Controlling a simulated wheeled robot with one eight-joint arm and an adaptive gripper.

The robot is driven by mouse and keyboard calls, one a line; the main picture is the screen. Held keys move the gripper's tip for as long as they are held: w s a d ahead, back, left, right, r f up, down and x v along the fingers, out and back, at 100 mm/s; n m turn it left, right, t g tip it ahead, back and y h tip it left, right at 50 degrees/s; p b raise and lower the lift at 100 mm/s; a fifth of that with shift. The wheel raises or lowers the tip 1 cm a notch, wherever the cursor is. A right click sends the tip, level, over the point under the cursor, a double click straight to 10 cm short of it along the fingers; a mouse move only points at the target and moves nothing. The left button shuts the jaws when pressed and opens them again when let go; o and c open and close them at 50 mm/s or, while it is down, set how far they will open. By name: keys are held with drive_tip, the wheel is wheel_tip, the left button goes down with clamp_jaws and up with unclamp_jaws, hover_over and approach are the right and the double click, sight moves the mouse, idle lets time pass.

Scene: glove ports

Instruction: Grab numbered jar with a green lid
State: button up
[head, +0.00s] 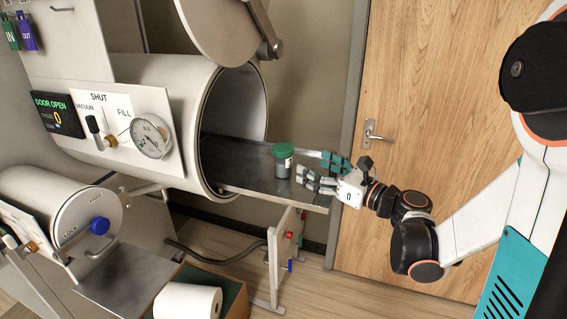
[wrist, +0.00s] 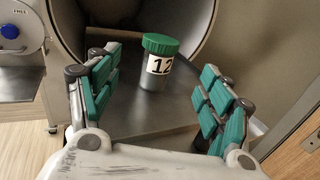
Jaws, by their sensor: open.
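The jar with a green lid (head: 283,160) stands upright on the metal tray (head: 238,164) that extends out of the open round chamber. In the wrist view the jar (wrist: 158,64) shows a white label with the number 12. My gripper (head: 318,171) is at the tray's outer end, just right of the jar, with its fingers pointing toward it. In the wrist view my gripper (wrist: 158,100) is open, with its teal-padded fingers wide apart. Nothing is held.
The large chamber (head: 180,110) has its round door (head: 215,25) swung up above the opening. A smaller chamber (head: 65,210) with a blue knob sits lower left. A stand with red and blue knobs (head: 287,250) is below the tray. A wooden door (head: 430,120) stands behind my arm.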

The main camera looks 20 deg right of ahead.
sight(283, 151)
drive_tip(key=b+x, duration=0.2)
drive_tip(key=x, duration=1)
drive_tip(key=shift+b, duration=0.35)
drive_tip(key=shift+r, duration=0.1)
drive_tip(key=c, duration=1.2)
